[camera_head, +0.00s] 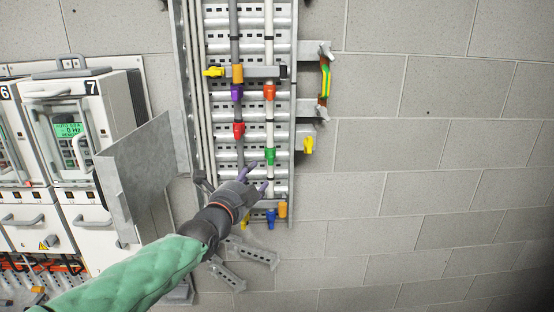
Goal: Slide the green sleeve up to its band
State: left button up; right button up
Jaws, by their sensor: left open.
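The green sleeve (269,157) sits around the right-hand, pale upright rod (268,126) in front of the metal ladder rack. I cannot make out for sure which mark on the rod is its band. My left gripper (259,177) is open, with its purple-tipped fingers just below and left of the green sleeve. One fingertip is close to the sleeve's lower left side; I cannot tell whether it touches. The gripper hides part of the rods below the sleeve. My right gripper is out of view.
An orange-red sleeve (269,92) is higher on the same rod. Purple (236,92) and red (239,130) sleeves sit on the left rod. Brackets and a yellow piece (308,145) stick out at right. A grey panel (151,170) and drive cabinets (90,130) stand left.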

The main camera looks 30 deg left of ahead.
aim_at(269, 161)
pick_arm(q)
jog(key=w+a+p, duration=0.1)
jog(key=w, duration=0.9)
jog(key=shift+w+a, duration=0.25)
jog(key=shift+a, duration=0.1)
jog(key=shift+c, duration=0.3)
jog(key=shift+p, duration=0.35)
grip_shut()
